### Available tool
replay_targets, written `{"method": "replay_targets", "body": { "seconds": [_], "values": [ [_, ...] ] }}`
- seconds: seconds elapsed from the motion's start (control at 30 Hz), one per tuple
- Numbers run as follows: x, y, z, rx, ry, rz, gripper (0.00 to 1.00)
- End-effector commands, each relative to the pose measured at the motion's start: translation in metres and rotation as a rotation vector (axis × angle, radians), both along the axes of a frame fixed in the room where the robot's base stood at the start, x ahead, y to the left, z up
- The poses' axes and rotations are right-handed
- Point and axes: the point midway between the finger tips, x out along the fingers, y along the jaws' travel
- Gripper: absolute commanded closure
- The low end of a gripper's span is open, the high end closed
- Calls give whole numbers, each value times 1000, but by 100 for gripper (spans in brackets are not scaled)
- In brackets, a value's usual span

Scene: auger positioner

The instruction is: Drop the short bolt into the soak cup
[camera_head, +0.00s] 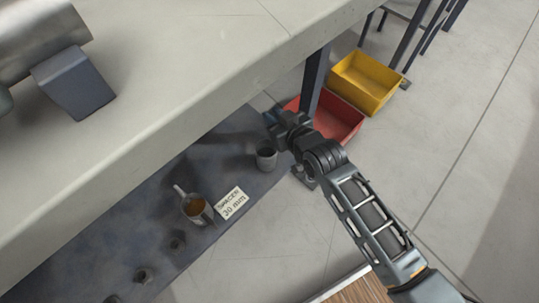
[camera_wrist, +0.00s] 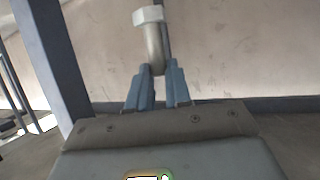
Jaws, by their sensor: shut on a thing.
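My gripper (camera_head: 272,114) is shut on a bolt (camera_wrist: 152,40). In the wrist view the bolt's pale hex head points away from my fingers, and its grey shank runs down between the blue fingertips (camera_wrist: 160,75). In the head view the bolt is too small to make out. A cup with brown-orange contents (camera_head: 190,212) stands on the dark lower shelf, left of and below my gripper in the picture. A plain grey cup (camera_head: 266,160) stands on the shelf closer to my gripper, just below it in the picture. No label tells which one is the soak cup.
The pale bench top (camera_head: 190,70) overhangs the lower shelf (camera_head: 110,235). A card reading "30 mm" (camera_head: 232,203) lies between the cups. Several small dark parts (camera_head: 177,241) stand nearby. A red bin (camera_head: 345,123), a yellow bin (camera_head: 365,82) and a dark bench leg (camera_head: 315,82) are beyond my wrist.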

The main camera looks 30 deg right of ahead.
Motion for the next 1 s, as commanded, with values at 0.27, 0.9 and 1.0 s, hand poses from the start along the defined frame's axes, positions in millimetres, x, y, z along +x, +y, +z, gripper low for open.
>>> {"method": "replay_targets", "body": {
  "seconds": [0.27, 0.9, 1.0],
  "values": [
    [2, 0, -14, 1, -2, 1, 100],
    [2, 0, -61, 1, -2, 1, 100],
    [1, 0, -60, 1, -2, 1, 100]
  ]
}}
